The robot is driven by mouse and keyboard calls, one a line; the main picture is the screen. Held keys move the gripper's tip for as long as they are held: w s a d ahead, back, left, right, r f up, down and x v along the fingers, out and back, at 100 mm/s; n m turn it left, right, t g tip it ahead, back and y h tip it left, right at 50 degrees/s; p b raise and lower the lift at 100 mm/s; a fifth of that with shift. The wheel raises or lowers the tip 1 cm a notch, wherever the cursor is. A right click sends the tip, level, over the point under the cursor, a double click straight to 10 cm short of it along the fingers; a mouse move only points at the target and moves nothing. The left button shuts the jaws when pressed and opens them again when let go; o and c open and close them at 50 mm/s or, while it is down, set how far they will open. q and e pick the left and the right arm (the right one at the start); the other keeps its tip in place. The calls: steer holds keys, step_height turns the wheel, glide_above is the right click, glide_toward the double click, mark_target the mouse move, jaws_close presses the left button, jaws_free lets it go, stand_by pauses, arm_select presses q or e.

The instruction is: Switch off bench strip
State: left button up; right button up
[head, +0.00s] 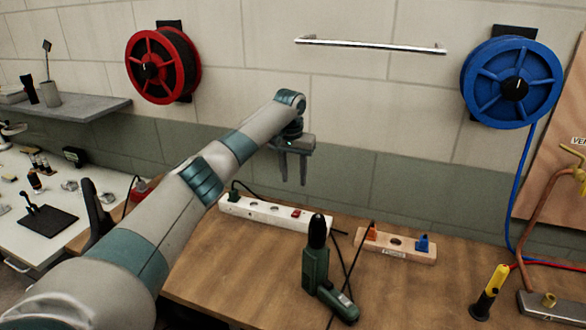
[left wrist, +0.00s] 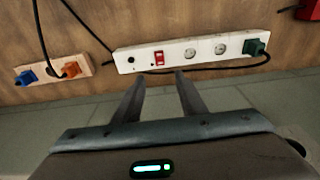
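The bench strip (head: 263,213) is a long white power strip lying on the wooden bench near the wall; it also shows in the left wrist view (left wrist: 205,50). Its red rocker switch (head: 296,213) is near the right end in the head view and left of the sockets in the left wrist view (left wrist: 158,58). A dark green plug (head: 234,195) sits in its far-left socket in the head view. My left gripper (head: 293,183) points down above the strip, its two fingers apart and empty, not touching it. I cannot read the switch's position. My right gripper is not visible.
A wooden block (head: 395,246) with orange and blue plugs lies right of the strip. A dark green tool (head: 318,270) stands in front, with black cables nearby. A yellow-and-black tool (head: 490,291) is at the right. Red (head: 163,66) and blue (head: 512,83) reels hang on the wall.

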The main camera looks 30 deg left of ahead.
arm_select(q)
steer(key=shift+s+r+b, duration=0.15)
steer(key=shift+r+b, duration=0.05)
steer(key=shift+r, duration=0.9)
steer(key=shift+s+r+b, duration=0.15)
steer(key=shift+r+b, duration=0.05)
steer(key=shift+r, duration=0.9)
